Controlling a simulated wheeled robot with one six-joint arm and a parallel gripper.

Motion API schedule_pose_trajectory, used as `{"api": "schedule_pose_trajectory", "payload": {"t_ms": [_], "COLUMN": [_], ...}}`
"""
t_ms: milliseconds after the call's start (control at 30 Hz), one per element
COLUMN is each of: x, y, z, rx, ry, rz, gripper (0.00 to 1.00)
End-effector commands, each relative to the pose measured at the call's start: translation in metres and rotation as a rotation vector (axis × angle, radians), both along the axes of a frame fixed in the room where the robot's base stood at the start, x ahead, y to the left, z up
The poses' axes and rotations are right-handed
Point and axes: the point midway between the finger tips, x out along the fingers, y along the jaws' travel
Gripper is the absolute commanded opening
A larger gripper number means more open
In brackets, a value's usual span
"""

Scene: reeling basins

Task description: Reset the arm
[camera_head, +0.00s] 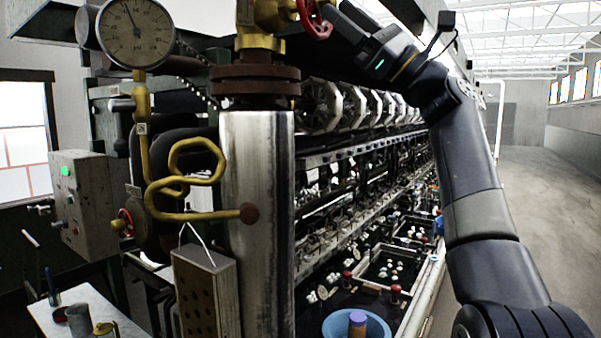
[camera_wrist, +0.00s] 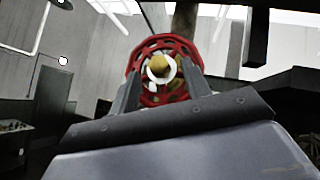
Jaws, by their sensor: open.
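My arm rises along the right side of the head view, and my gripper (camera_head: 335,14) is at the top, beside a red handwheel (camera_head: 316,20) on a brass valve (camera_head: 272,14). In the wrist view my gripper (camera_wrist: 160,75) is open, with one finger on each side of the red handwheel (camera_wrist: 163,42). The wheel's brass hub faces the camera between the fingers. I cannot tell whether the fingers touch the rim.
A vertical metal pipe (camera_head: 257,220) with a rusty flange stands below the valve. A pressure gauge (camera_head: 137,32) hangs at upper left. The long reeling machine with basins (camera_head: 385,268) runs behind my arm. The aisle floor (camera_head: 550,200) at right is clear.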

Motion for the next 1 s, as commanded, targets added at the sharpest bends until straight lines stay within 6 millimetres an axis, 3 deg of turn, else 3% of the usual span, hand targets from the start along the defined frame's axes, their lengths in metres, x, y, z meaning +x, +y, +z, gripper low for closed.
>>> {"api": "schedule_pose_trajectory", "payload": {"t_ms": [67, 700, 1000], "x": [0.003, -0.006, -0.025], "y": [0.013, 0.014, -0.02], "z": [0.015, 0.004, -0.038], "rx": [0.001, 0.234, 0.231], "ry": [0.0, 0.352, 0.349], "rz": [0.004, 0.001, -0.004], "gripper": [0.45, 0.45, 0.45]}}
